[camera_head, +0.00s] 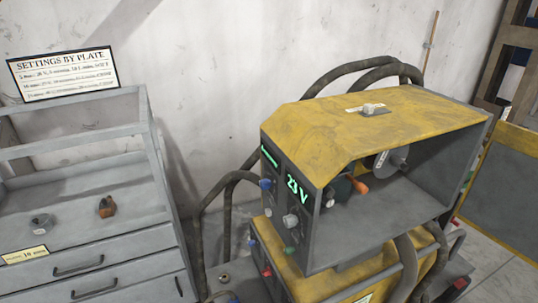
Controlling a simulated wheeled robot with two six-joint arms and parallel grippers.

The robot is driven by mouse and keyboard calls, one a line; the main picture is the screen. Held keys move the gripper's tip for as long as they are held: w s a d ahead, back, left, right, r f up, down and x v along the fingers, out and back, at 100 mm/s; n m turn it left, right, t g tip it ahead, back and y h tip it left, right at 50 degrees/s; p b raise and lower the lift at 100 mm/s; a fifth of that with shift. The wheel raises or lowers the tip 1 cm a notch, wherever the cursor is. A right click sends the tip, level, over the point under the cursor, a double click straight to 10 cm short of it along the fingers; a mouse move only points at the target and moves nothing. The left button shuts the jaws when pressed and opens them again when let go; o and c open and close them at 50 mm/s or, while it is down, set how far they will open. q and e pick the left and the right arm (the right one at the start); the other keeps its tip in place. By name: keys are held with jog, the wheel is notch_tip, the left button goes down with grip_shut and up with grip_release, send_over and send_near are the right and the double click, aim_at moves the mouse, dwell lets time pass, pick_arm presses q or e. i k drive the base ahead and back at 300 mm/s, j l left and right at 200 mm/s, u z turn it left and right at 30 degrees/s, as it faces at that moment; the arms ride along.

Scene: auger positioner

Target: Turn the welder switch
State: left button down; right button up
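The welder (385,122) stands right of centre, with a worn yellow top and an open grey side compartment. Its narrow dark front panel carries a green display reading 23 V (297,188), a blue knob (265,184) and a pale round knob (291,220). A small grey knob-like part on a pale plate (371,109) sits on the top. I cannot tell which of these is the switch. Inside the compartment are an orange-tipped part (358,185) and a pale disc. Neither of my grippers is in view.
A grey drawer cabinet (85,240) stands left, with two small parts on its shelf and a yellow label (25,255). A "Settings by plate" sign (62,73) stands above it. Dark hoses (228,215) loop beside the welder. An open yellow-edged panel (505,190) is at right.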

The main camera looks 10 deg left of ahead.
aim_at(267, 272)
jog(key=i+j+z, duration=0.15)
jog(key=j, duration=0.45)
jog(key=j+z, duration=0.2)
jog(key=j, duration=0.4)
jog(key=k, duration=0.55)
